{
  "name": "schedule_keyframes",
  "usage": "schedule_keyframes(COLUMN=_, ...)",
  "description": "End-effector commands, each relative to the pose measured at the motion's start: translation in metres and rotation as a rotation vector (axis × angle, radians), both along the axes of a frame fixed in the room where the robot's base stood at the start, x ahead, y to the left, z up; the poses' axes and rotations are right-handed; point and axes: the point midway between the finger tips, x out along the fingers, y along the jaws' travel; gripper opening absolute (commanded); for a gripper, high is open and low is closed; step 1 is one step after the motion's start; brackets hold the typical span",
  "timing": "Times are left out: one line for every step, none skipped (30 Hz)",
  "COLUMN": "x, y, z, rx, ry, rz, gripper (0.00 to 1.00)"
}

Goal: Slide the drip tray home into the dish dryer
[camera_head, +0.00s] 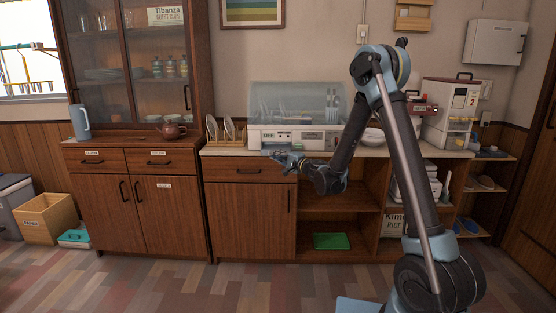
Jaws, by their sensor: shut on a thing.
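The dish dryer (290,138) stands on the counter, a white base with a control panel and a clear bluish hood with dishes under it.
A plate rack (228,133) stands left of the dryer, and white plates (372,136) stand to its right. A green tray (331,241) lies on the low shelf. The floor in front is clear.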

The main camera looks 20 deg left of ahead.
Motion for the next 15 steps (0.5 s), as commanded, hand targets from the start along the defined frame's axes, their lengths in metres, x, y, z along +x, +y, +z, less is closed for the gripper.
schedule_keyframes(x=0.003, y=0.001, z=0.000, rx=0.000, ry=0.000, rz=0.000, gripper=0.00)
schedule_keyframes(x=0.004, y=0.001, z=0.000, rx=0.000, ry=0.000, rz=0.000, gripper=0.00)
schedule_keyframes(x=0.006, y=0.001, z=0.000, rx=0.000, ry=0.000, rz=0.000, gripper=0.00)
schedule_keyframes(x=0.007, y=0.002, z=0.000, rx=0.000, ry=0.000, rz=0.000, gripper=0.00)
schedule_keyframes(x=0.008, y=0.002, z=0.000, rx=0.000, ry=0.000, rz=0.000, gripper=0.00)
schedule_keyframes(x=0.010, y=0.003, z=0.000, rx=0.000, ry=0.000, rz=0.000, gripper=0.00)
schedule_keyframes(x=0.012, y=0.003, z=0.000, rx=0.000, ry=0.000, rz=0.000, gripper=0.00)
schedule_keyframes(x=0.013, y=0.004, z=0.000, rx=0.000, ry=0.000, rz=0.000, gripper=0.00)
schedule_keyframes(x=0.015, y=0.004, z=0.000, rx=0.000, ry=0.000, rz=0.000, gripper=0.00)
schedule_keyframes(x=0.016, y=0.004, z=0.000, rx=0.000, ry=0.000, rz=0.000, gripper=0.00)
schedule_keyframes(x=0.018, y=0.005, z=0.000, rx=0.000, ry=0.000, rz=0.000, gripper=0.00)
schedule_keyframes(x=0.020, y=0.005, z=0.000, rx=0.000, ry=0.000, rz=0.000, gripper=0.00)
schedule_keyframes(x=0.021, y=0.005, z=0.000, rx=0.000, ry=0.000, rz=0.000, gripper=0.00)
schedule_keyframes(x=0.022, y=0.006, z=0.000, rx=0.000, ry=0.000, rz=0.000, gripper=0.00)
schedule_keyframes(x=0.024, y=0.006, z=0.000, rx=0.000, ry=0.000, rz=0.000, gripper=0.00)
